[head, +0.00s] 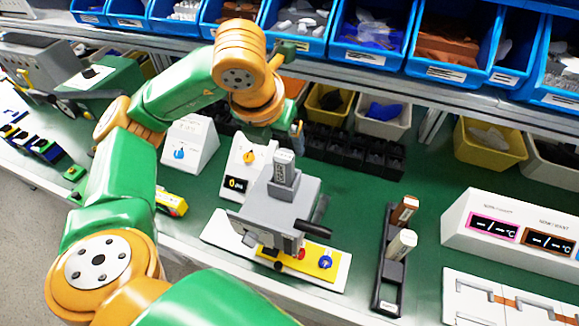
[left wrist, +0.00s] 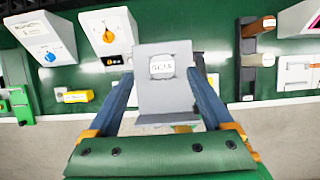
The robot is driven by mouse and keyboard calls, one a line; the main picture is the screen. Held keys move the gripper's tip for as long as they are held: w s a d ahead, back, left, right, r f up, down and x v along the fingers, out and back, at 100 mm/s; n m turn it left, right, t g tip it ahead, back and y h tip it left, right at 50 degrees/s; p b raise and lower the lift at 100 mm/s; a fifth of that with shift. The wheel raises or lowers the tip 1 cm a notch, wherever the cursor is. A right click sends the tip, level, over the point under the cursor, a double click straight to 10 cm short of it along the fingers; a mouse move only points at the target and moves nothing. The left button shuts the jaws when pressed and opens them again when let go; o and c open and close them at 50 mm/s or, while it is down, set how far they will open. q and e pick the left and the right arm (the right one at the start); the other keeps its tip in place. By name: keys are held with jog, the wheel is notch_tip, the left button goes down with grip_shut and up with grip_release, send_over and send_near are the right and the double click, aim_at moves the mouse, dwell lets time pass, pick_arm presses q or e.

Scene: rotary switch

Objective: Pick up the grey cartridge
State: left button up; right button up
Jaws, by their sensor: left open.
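The grey cartridge (head: 284,168) stands upright in the top of a grey machine (head: 268,205), its pale label showing in the head view. In the left wrist view, a grey labelled block (left wrist: 165,85) fills the space between my fingers; I cannot tell where cartridge and machine meet there. My left gripper (head: 297,130) is just beyond the cartridge in the head view, mostly hidden by my wrist. In the left wrist view its two fingers (left wrist: 163,80) are spread apart, one on each side of the grey block. Contact cannot be made out. My right gripper is not seen.
A black rack (head: 388,270) holds a brown cartridge (head: 404,211) and a white cartridge (head: 401,244) right of the machine. White dial units (head: 190,143) stand to the left. Blue bins (head: 370,30) line the back. Green bench is clear between machine and rack.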

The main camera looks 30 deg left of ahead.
aim_at(283, 156)
pick_arm(q)
jog(key=f, duration=0.1)
jog(key=f+b, duration=0.1)
jog(key=shift+s+f+b, duration=0.2)
jog(key=shift+f+b, duration=0.1)
jog(key=shift+f, duration=0.1)
jog(key=shift+w+f, duration=0.2)
jog(key=shift+f, duration=0.15)
jog(key=x, duration=0.2)
jog(key=p+x, duration=0.1)
jog(key=x, duration=0.2)
jog(key=shift+w, duration=0.45)
jog(key=shift+w+f, duration=0.15)
jog(key=shift+f, duration=0.3)
grip_shut()
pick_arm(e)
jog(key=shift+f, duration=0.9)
